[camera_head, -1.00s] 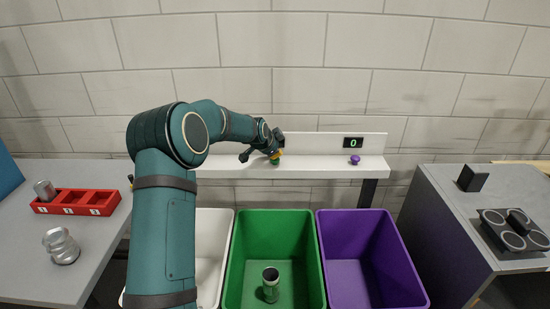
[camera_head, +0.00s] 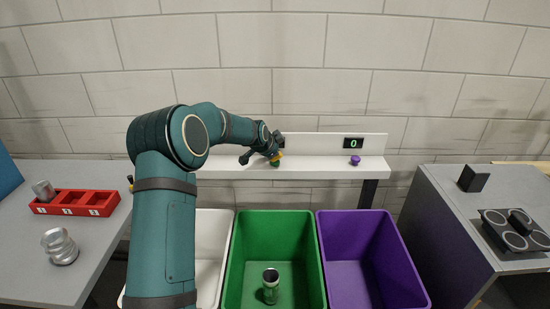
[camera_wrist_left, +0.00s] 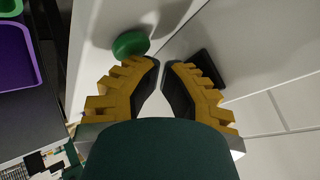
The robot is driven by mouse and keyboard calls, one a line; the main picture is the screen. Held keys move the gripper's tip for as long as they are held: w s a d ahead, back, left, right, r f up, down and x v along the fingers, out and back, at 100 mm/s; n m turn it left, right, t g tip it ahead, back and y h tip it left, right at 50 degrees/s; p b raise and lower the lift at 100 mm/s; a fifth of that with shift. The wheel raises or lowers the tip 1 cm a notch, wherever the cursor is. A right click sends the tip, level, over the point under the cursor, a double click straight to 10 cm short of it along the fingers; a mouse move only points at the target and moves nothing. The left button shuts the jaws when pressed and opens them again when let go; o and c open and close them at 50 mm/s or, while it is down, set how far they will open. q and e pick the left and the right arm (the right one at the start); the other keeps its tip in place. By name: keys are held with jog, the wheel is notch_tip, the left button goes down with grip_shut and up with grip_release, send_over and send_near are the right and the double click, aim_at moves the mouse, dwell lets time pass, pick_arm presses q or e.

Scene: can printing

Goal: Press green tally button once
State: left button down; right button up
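The green tally button (camera_head: 274,164) sits on the white shelf, mostly hidden behind my left gripper (camera_head: 278,156) in the head view. In the left wrist view the round green button (camera_wrist_left: 130,43) lies just beyond the tip of the left-hand finger, close to it. I cannot tell whether they touch. My left gripper (camera_wrist_left: 161,64) has yellow fingers with dark pads. Their tips nearly meet and nothing is held between them. A dark box (camera_wrist_left: 205,68) stands behind the fingers. My right gripper is not in view.
A purple button (camera_head: 355,160) is on the shelf (camera_head: 320,168), under a display (camera_head: 353,143) reading 0. White, green (camera_head: 240,250) and purple (camera_head: 365,285) bins stand below; the green one holds a can (camera_head: 271,284). A red tray (camera_head: 95,197) is on the left table.

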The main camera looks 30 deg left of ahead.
pick_arm(q)
jog(key=shift+r+p, duration=0.6)
jog(key=shift+r, duration=0.7)
notch_tip(320, 180, up, 5)
jog(key=p, duration=0.2)
jog(key=shift+p, duration=0.3)
dwell(0.4)
